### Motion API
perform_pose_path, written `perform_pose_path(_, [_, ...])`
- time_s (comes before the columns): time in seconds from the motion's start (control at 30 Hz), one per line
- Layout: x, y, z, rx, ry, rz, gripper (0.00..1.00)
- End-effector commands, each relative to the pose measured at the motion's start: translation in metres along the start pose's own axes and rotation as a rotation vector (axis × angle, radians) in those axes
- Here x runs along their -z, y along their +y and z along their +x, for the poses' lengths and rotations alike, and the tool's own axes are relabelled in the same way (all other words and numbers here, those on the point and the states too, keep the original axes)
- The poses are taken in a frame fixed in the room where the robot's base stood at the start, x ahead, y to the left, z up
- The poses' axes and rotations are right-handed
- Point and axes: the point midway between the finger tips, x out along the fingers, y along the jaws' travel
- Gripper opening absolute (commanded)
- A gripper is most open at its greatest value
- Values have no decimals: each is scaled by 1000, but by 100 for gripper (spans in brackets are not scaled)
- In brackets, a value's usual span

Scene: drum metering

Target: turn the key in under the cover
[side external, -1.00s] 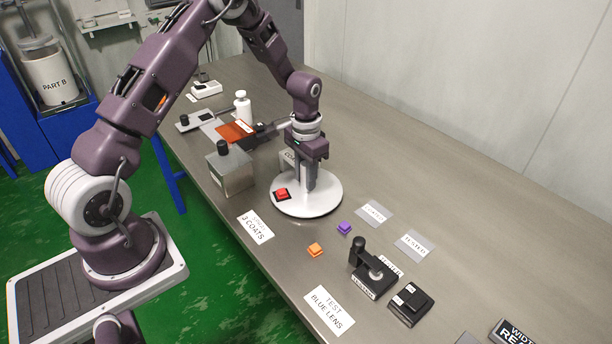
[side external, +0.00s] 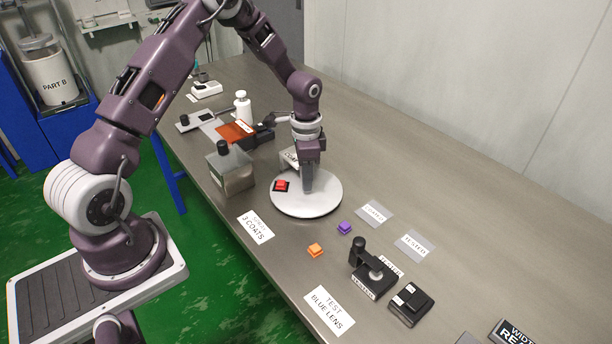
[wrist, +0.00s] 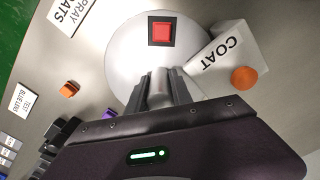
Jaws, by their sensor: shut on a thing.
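A red key (side external: 281,184) on a black base sits near the edge of the round white turntable (side external: 318,206). It also shows in the wrist view (wrist: 162,32), in the open. A pale cover marked COAT (wrist: 225,55) stands at the turntable's edge, to the right of the key in the wrist view; in the side view it is partly hidden behind my gripper. My gripper (side external: 308,188) points down over the turntable, shut on a grey upright post (wrist: 160,85) on it. The fingers hide part of the post.
A grey box with a black knob (side external: 230,170) stands left of the turntable. An orange keycap (side external: 315,250) and a purple keycap (side external: 344,228) lie in front. A black lever device (side external: 370,268) is further right.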

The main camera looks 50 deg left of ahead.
Motion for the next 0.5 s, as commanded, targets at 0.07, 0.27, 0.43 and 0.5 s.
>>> perform_pose_path(0.07, [1, -1, -2, 2, 3, 35, 0])
perform_pose_path(0.27, [1, -2, -2, 3, 4, 133, 0])
perform_pose_path(0.43, [1, -2, -2, 3, 4, 218, 0])
perform_pose_path(0.5, [1, -2, -2, 4, 4, 254, 0])
